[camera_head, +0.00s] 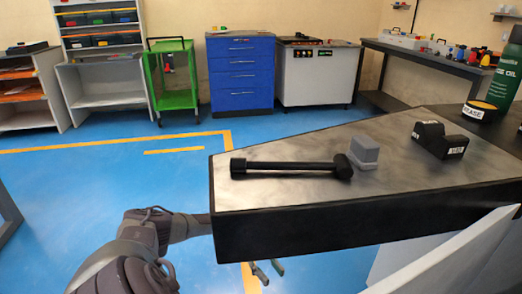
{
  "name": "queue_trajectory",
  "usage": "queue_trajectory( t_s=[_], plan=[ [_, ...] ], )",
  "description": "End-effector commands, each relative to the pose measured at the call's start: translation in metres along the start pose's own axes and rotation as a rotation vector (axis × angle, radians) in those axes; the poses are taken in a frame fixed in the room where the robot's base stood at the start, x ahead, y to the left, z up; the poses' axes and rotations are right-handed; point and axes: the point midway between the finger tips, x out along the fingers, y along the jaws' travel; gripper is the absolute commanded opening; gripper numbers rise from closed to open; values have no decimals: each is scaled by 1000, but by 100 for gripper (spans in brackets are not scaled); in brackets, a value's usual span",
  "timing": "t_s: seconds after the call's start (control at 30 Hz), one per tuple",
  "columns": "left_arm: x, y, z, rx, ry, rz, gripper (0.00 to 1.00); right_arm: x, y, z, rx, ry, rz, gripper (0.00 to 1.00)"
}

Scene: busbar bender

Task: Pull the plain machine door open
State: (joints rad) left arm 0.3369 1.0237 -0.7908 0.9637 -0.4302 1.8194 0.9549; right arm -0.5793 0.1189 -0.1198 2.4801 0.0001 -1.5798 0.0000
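A plain light grey-white panel (462,255) stands at the lower right, below and in front of the black-edged bench top; it looks like the machine door. Its lower part is cut off by the frame, and no handle shows on it. My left arm comes in from the lower left and passes behind the bench's front corner. Two small dark fingertips of my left gripper (267,271) show below the bench edge, apart from each other with nothing visible between them. They are well left of the panel. The rest of that gripper is hidden. My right gripper is not in view.
A green cart (172,98) and blue drawer cabinet (241,75) stand behind.

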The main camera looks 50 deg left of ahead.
Motion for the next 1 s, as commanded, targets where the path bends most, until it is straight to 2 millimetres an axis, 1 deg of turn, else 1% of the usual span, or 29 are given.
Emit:
queue_trajectory(
  t_s=[0.03,0.13,0.3,0.53,0.83,0.87,1.0],
  plan=[
    [-10,-2,0,1,-2,-4,37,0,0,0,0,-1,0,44],
    [-26,-2,0,2,-1,-5,37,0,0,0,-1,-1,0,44],
    [-39,-1,1,-2,1,0,37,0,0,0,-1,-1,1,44],
    [-49,-1,0,-1,-2,-2,37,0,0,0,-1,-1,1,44],
    [-50,-1,0,1,-1,-2,37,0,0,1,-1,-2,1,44],
    [-50,-1,0,1,-1,-2,36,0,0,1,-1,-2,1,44],
    [-50,0,0,0,-1,-2,12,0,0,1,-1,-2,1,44]
  ],
)
